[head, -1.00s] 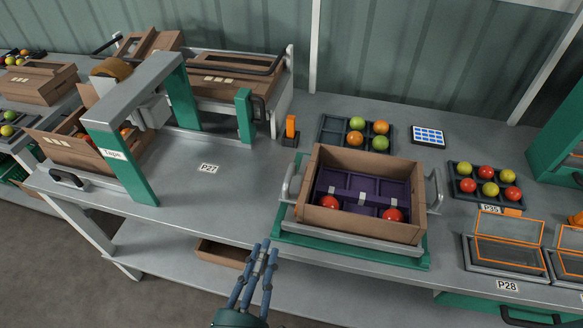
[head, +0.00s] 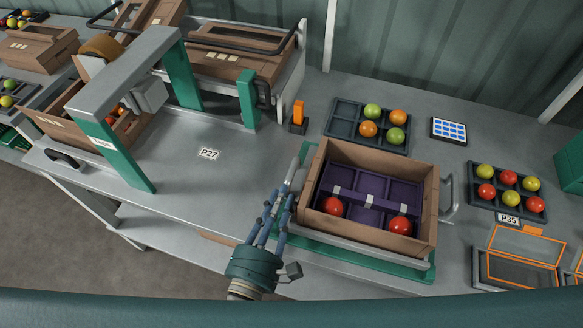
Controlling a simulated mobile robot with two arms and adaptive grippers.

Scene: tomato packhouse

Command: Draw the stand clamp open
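A green stand (head: 395,268) on the bench holds a brown box (head: 345,232) with a purple divided insert (head: 358,203) and two red tomatoes in it. A silver clamp handle (head: 291,176) is at the stand's left side, partly hidden by my fingers. Another silver clamp handle (head: 449,200) is at its right side. My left gripper (head: 277,198) is at the near end of the left handle, its blue fingers apart. I cannot tell whether they touch the handle. My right gripper is out of view.
A green-and-grey tape machine (head: 120,155) stands at the left. An orange device (head: 298,115), a tray of tomatoes (head: 345,115) and a tablet (head: 449,130) lie behind the box. Another tomato tray (head: 505,190) is at the right.

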